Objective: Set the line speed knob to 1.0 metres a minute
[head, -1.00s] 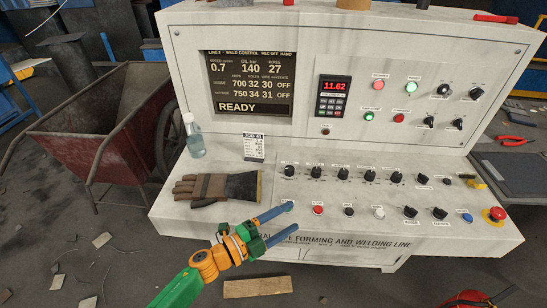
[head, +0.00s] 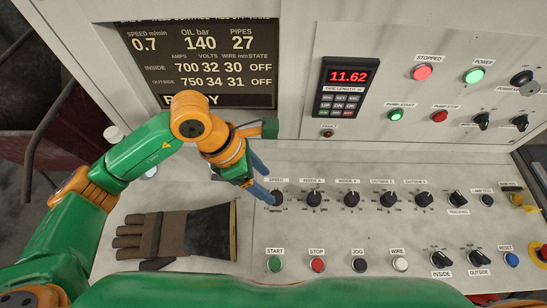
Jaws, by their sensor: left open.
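The line speed knob (head: 277,198), black and labelled SPEED, is at the left end of the upper knob row on the desk panel. The screen (head: 205,68) reads speed 0.7 m/min. My left gripper (head: 270,187) is open, its blue fingers pointing down and right at the speed knob. The fingertips are at the knob's left and upper edge in the picture; I cannot tell whether they touch it. The knob's pointer is too small to read. My right gripper is not in view.
More knobs (head: 314,199) stand close to the right in the same row. Below are the START (head: 274,264) and STOP (head: 317,264) buttons. A work glove (head: 178,233) lies left of the knobs. A bottle (head: 113,134) is partly hidden behind my left arm.

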